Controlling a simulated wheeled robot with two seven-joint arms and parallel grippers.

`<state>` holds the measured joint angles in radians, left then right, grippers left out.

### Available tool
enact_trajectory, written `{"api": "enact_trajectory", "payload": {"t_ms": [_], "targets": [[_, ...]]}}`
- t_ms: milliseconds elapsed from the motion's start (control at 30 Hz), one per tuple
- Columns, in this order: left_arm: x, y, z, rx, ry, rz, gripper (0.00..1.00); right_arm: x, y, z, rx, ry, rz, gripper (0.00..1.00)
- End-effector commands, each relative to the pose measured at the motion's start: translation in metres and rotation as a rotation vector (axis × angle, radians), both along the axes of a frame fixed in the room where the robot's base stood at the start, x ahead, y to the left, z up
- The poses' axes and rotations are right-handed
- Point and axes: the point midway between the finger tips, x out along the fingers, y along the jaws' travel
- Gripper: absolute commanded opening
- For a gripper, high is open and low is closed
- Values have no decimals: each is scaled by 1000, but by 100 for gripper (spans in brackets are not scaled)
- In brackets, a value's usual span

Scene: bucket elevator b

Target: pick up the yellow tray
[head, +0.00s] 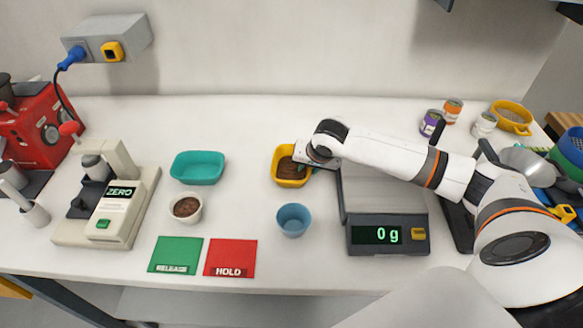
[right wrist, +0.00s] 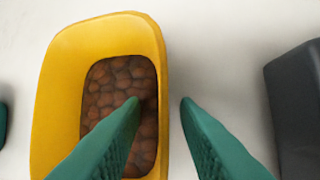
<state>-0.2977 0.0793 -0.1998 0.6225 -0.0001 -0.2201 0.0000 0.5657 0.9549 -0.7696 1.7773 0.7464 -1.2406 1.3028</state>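The yellow tray (head: 290,184) stands on the white table, left of the scale, with brown contents in it. In the right wrist view the tray (right wrist: 62,85) holds many round brown pieces. My right gripper (head: 303,162) reaches in from the right over the tray's right side. In the right wrist view its green fingers (right wrist: 161,100) are apart. One finger is over the inside of the tray and the other is outside its right wall, with the wall between them. I cannot tell whether either touches it. My left gripper is not in view.
The scale (head: 389,236) reads 0 g to the right. A teal tray (head: 197,168), a white cup of brown grounds (head: 187,208) and a blue cup (head: 293,220) stand nearby. Green (head: 175,254) and red (head: 230,257) cards lie in front.

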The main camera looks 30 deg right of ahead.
Motion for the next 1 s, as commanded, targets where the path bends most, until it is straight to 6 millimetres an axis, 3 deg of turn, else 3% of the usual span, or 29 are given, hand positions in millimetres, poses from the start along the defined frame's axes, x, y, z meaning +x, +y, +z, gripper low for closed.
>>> {"api": "enact_trajectory", "payload": {"t_ms": [67,233,1000], "targets": [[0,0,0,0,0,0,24,0,0,0,0,0,0,27],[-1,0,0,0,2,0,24,0,0,0,0,0,0,0],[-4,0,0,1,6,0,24,0,0,0,-1,1,0,0]]}}
